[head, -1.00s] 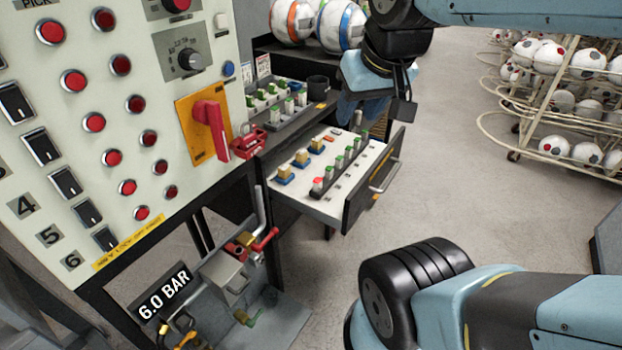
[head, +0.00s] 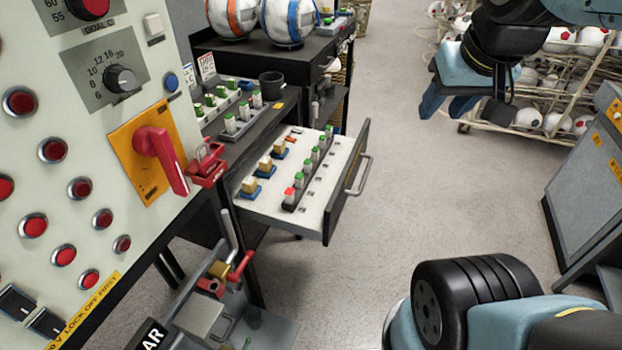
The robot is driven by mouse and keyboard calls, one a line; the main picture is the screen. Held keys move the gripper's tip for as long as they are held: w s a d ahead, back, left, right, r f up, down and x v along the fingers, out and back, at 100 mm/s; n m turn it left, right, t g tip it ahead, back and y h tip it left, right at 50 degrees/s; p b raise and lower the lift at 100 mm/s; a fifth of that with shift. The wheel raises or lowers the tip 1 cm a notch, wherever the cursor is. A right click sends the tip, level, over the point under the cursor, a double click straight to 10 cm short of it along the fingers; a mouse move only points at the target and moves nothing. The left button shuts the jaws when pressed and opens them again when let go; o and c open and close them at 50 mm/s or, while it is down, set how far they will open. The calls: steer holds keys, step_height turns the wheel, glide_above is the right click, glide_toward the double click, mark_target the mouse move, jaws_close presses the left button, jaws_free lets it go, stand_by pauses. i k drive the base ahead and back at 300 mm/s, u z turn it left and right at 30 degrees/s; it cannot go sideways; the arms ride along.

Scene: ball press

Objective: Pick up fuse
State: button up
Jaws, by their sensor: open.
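The fuses stand in an open drawer (head: 318,200) with a white inside. One row of several small fuses (head: 315,155) has green tops, with a red-topped fuse (head: 290,194) at its near end. More green-topped fuses (head: 230,122) stand in a grey rack on the bench top behind the drawer. I cannot tell which fuse is meant. My gripper (head: 447,108) is open and empty, with blue fingers pointing down. It hangs in the air to the right of the drawer and apart from it.
Yellow and blue parts (head: 265,163) sit in the drawer's left row. The control panel (head: 60,130) with a red switch handle (head: 160,158) fills the left. A dark cup (head: 271,85) stands on the bench. A grey cabinet (head: 590,190) is at right. The floor between is clear.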

mark_target(289, 193)
steer(key=z, duration=0.05)
steer(key=k, duration=2.05)
steer(key=u, duration=0.45)
steer(key=i, duration=1.5)
steer(key=z, duration=0.05)
